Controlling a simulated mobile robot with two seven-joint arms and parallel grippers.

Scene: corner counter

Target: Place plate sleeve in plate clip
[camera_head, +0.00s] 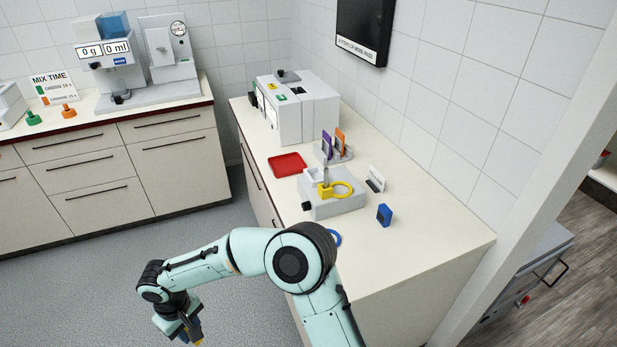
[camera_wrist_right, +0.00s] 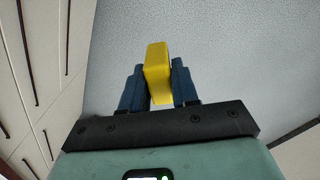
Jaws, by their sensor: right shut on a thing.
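My right gripper (camera_head: 188,334) hangs low over the floor, left of the counter. In the right wrist view my right gripper (camera_wrist_right: 155,85) is shut on a yellow block-like piece (camera_wrist_right: 157,72), which I take to be the plate sleeve. A bit of the yellow piece (camera_head: 198,342) shows at the bottom of the head view. On the counter, a small grey holder (camera_head: 346,154) carries an upright purple piece (camera_head: 327,145) and an upright orange piece (camera_head: 340,141). I cannot tell whether this holder is the plate clip. My left gripper is not in view.
A large grey machine (camera_head: 305,115) stands behind. The counter's front right (camera_head: 430,245) is clear.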

